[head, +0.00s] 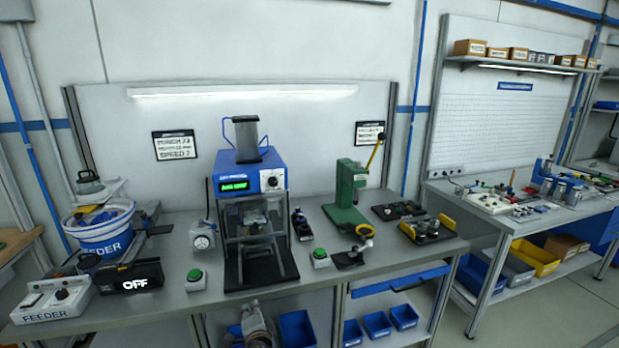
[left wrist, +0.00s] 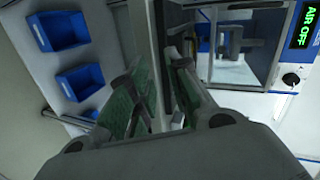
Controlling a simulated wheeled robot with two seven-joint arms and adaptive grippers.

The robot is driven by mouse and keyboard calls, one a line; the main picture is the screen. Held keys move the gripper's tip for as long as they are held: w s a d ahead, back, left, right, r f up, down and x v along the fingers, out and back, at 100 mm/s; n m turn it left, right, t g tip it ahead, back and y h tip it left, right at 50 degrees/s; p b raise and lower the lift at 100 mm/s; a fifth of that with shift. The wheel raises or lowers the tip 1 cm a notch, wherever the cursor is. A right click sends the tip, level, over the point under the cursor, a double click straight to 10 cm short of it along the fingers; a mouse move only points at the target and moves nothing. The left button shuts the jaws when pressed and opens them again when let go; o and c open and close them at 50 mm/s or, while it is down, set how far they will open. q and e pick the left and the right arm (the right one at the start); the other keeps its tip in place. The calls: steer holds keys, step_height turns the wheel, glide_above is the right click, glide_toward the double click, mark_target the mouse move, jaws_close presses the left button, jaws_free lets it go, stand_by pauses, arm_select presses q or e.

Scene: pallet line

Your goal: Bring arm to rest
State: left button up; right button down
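My left gripper (head: 257,325) shows at the bottom of the head view, in front of the workbench and below its front edge. In the left wrist view its two fingers (left wrist: 157,85) have green pads and stand apart, with nothing between them. The bench edge and a grey post lie behind the gap. My right gripper is in neither view.
The workbench (head: 180,308) carries a blue press (head: 250,180) with a green display, a feeder bowl (head: 100,230), green buttons and a green lever press (head: 347,190). Blue bins (head: 376,325) sit below; they also show in the left wrist view (left wrist: 82,82).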

arm_select(q)
steer(key=s+a+f+n+g, duration=0.2)
steer(key=s+a+f+n, duration=0.1)
steer(key=s, duration=0.3)
steer(key=s+a+f+n+g, duration=0.2)
steer(key=s+a+n, duration=0.1)
steer(key=s, duration=0.3)
steer(key=s+n+g+h, duration=0.4)
steer(key=s+g+h, duration=0.15)
steer(key=s, duration=1.35)
step_height(320, 180, down, 33)
steer(key=s+g, duration=0.1)
steer(key=s, duration=0.1)
steer(key=s+a+f, duration=0.2)
steer(key=s+f, duration=0.8)
steer(key=s, duration=0.1)
steer(key=s+a+f+g, duration=0.1)
steer(key=s+a+f, duration=0.1)
steer(key=s+f, duration=0.7)
steer(key=shift+s+a+f+m+y, duration=0.35)
steer(key=shift+s+y, duration=0.1)
steer(key=shift+s, duration=0.7)
steer(key=shift+g, duration=0.25)
steer(key=shift+c, duration=0.3)
